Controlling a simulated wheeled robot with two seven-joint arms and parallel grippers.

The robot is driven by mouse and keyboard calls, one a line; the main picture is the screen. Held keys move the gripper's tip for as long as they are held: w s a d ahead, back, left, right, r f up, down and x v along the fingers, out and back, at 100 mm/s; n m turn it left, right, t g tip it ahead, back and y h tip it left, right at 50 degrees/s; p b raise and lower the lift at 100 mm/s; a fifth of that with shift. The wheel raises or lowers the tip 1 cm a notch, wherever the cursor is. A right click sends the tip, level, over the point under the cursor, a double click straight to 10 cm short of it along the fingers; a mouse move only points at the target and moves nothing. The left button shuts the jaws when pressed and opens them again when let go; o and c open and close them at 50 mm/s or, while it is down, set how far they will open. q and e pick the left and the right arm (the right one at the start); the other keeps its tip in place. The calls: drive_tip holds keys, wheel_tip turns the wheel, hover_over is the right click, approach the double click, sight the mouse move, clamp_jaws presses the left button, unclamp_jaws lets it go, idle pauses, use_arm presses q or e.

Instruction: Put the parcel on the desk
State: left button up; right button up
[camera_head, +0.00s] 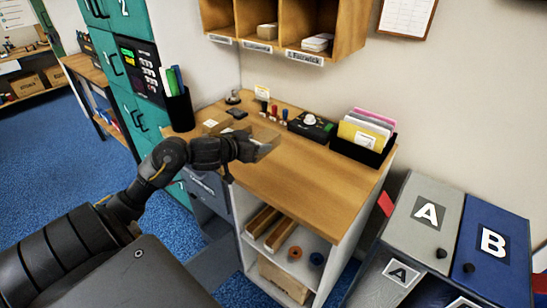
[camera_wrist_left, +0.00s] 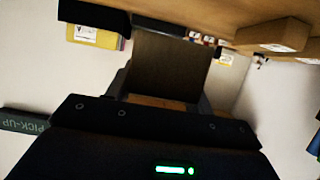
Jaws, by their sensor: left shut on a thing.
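My left gripper (camera_head: 262,148) reaches in from the left over the desk (camera_head: 300,180), a wooden top on a white shelf unit. It is shut on a brown parcel, partly hidden by the gripper in the head view (camera_head: 265,134). In the left wrist view the dark parcel face (camera_wrist_left: 168,65) sits between the fingers of the left gripper (camera_wrist_left: 165,95). The parcel is close to the desk top; I cannot tell whether it touches. My right gripper is not in view.
Stamps (camera_head: 270,108), a black device (camera_head: 311,125) and a black file holder (camera_head: 364,146) line the back. The front right of the top is clear. Bins A (camera_head: 425,215) and B (camera_head: 492,240) stand right.

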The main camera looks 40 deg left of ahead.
use_arm(q)
drive_tip(key=w+f, duration=0.1)
drive_tip(key=w+f+b, duration=0.1)
drive_tip(key=w+f, duration=0.2)
drive_tip(key=w, duration=0.1)
drive_tip(key=shift+d+f+b, duration=0.25)
drive_tip(key=shift+d+b, duration=0.05)
drive_tip(key=shift+w+f, duration=0.85)
drive_tip(key=shift+f, duration=0.1)
drive_tip(key=shift+w+f+b, duration=0.15)
drive_tip(key=shift+f+b, duration=0.25)
drive_tip(key=shift+f, duration=1.25)
drive_tip(key=shift+f, duration=0.2)
drive_tip(key=o, duration=1.1)
drive_tip(key=shift+c, duration=0.2)
drive_tip(key=shift+o, duration=0.2)
drive_tip(key=shift+r, duration=0.15)
